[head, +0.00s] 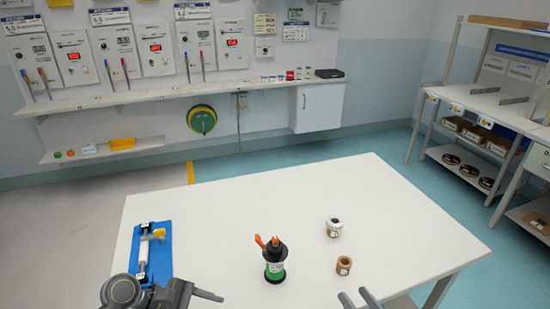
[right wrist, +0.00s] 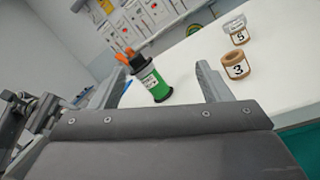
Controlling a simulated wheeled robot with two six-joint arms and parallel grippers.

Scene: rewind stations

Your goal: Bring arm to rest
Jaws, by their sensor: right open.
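My right gripper (head: 357,298) shows at the bottom edge of the head view, with two fingers apart. In the right wrist view its fingers (right wrist: 162,82) are spread, with nothing held between them. My left gripper (head: 195,294) shows partly at the lower left, low over the white table (head: 300,190); its jaw opening is not clear. A green and black canister (head: 275,264) with orange-handled tools stands upright on the table between the two grippers. It also shows beyond the right fingers in the right wrist view (right wrist: 157,85), apart from them.
A tan spool labelled 3 (head: 343,265) and a white-topped spool labelled 5 (head: 333,228) stand right of the canister. A blue fixture (head: 153,252) with a cylinder lies at the table's left. The table's back middle is clear. A shelf rack (head: 480,110) stands at right.

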